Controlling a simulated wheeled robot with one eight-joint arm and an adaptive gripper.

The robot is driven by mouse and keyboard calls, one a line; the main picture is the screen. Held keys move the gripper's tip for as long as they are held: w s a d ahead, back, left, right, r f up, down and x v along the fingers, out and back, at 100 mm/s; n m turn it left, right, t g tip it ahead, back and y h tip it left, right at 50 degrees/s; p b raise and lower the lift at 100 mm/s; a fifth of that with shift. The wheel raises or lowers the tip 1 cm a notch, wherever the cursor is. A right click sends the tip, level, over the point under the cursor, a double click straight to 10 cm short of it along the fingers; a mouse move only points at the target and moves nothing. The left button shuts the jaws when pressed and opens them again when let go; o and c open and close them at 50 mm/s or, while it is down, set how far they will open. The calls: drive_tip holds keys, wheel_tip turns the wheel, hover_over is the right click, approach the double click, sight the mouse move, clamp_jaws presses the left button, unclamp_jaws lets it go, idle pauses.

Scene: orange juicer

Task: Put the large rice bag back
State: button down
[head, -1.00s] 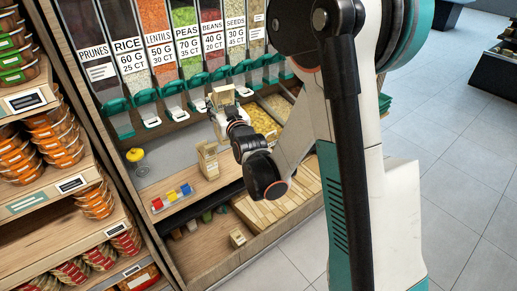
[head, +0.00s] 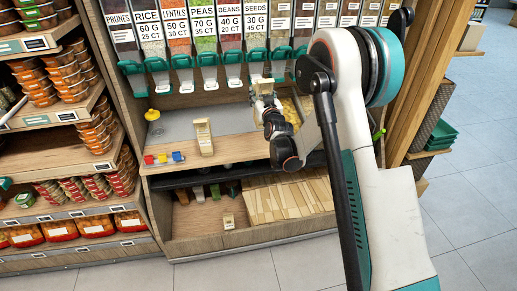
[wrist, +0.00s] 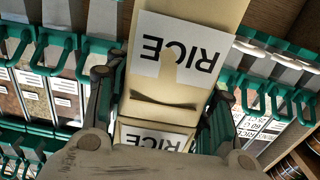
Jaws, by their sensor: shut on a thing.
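A tan paper bag (wrist: 198,18) with a white RICE label fills the upper middle of the wrist view, upside down in the picture. A second RICE label shows below it; I cannot tell if that is the same bag. My gripper (wrist: 160,100) is shut on the bag, with a finger on each side. In the head view my gripper (head: 264,101) holds the bag (head: 261,86) up in front of the dispensers, right of the counter's middle. Another tan bag (head: 203,137) stands upright on the counter, left of my gripper and apart from it.
A row of dispensers (head: 205,60) with green handles hangs above the counter. A yellow scoop-like item (head: 152,114) and small red, blue and yellow blocks (head: 163,158) are on the left. A small tan bag (head: 228,221) sits on the low shelf. Packed food shelves stand far left.

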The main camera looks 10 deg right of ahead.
drive_tip(key=w+f+b, duration=0.2)
drive_tip(key=w+f, duration=0.7)
wheel_tip(320, 180, down, 10)
drive_tip(key=b, duration=0.4)
drive_tip(key=c, duration=0.7)
unclamp_jaws()
